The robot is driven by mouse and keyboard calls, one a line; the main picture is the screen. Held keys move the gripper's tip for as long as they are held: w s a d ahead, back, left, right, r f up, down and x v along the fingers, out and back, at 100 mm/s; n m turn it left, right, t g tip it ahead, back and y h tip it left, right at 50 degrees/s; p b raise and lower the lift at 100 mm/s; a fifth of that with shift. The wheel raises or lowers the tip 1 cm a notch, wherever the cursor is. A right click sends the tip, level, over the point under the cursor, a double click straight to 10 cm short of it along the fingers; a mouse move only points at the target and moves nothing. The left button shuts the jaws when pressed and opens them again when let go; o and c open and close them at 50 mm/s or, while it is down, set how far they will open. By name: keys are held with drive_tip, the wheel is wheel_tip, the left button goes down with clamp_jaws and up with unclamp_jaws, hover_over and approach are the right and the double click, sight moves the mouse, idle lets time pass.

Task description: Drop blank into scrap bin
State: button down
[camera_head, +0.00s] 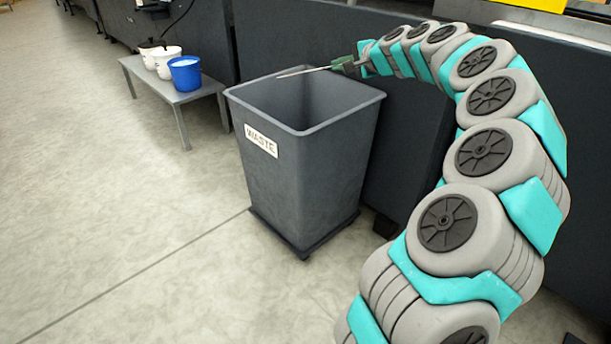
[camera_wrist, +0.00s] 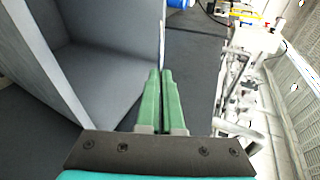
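The blank (camera_head: 302,71) shows almost edge-on as a thin pale strip over the open mouth of the grey scrap bin (camera_head: 300,190), which is labelled WASTE. My gripper (camera_head: 337,66) reaches in over the bin's far rim from the right. In the wrist view the green fingers of my gripper (camera_wrist: 162,95) are close together, and the thin edge of the blank (camera_wrist: 162,35) stands out beyond their tips. The bin's grey walls (camera_wrist: 100,65) fill the left of that view. The bin's floor is hidden in the head view.
A low grey bench (camera_head: 175,92) with a blue bucket (camera_head: 185,74) and two white buckets (camera_head: 167,62) stands left of the bin. The dark machine side (camera_head: 260,45) runs behind the bin. The floor (camera_head: 110,190) at front left is clear.

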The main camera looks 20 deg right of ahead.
drive_tip(key=shift+f, duration=0.35)
drive_tip(key=c, duration=1)
unclamp_jaws()
drive_tip(key=v, duration=0.7)
drive_tip(key=shift+s+r, duration=0.15)
drive_tip(key=shift+s, duration=0.2)
